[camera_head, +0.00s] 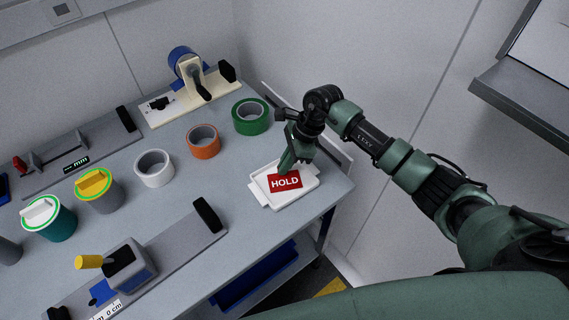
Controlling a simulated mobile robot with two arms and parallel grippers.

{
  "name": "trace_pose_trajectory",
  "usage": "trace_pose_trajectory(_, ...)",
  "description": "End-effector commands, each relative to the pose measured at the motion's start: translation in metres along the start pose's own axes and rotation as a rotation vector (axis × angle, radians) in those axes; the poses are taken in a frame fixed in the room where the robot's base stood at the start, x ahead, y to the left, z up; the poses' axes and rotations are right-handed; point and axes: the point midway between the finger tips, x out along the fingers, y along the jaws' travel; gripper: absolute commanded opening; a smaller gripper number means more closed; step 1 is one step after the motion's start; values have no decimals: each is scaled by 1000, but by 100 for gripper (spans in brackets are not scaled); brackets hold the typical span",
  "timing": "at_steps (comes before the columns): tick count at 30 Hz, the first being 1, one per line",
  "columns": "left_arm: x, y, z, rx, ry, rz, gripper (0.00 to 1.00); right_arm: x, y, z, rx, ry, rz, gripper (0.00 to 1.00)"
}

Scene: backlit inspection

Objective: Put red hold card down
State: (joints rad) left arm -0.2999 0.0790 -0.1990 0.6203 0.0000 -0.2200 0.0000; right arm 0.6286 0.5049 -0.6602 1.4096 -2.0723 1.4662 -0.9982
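The red hold card (285,182), with white letters reading HOLD, is over the white tray (302,197) near the right end of the grey table. It looks flat or nearly flat; I cannot tell whether it rests fully on the tray floor. My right gripper (286,166) points down at the card's far edge, its green fingertips touching or just over it. The gap between the fingers is hidden, so I cannot tell whether they grip the card. My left gripper is out of view.
Green (251,116), orange (203,141) and white (154,168) tape rolls stand behind and left of the tray. A cream device (188,100) stands at the back. A grey gauge with a yellow knob (130,267) lies front left. A wall is close behind the table's right end.

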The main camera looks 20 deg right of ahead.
Motion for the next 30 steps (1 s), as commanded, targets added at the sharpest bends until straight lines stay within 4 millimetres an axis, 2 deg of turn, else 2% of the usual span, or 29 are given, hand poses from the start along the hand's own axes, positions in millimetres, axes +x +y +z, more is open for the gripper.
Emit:
trace_pose_trajectory(3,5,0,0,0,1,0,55,4,0,-2,0,0,0,0)
trace_pose_trajectory(6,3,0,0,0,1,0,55,2,0,-1,0,0,0,24)
trace_pose_trajectory(14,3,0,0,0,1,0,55,2,0,-1,0,0,1,24)
trace_pose_trajectory(19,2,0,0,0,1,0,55,-5,-1,0,-1,0,-2,24)
trace_pose_trajectory(23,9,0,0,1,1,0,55,-26,-1,-1,-3,1,-5,24)
trace_pose_trajectory(30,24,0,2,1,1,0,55,-79,-1,-1,-2,2,-5,24)
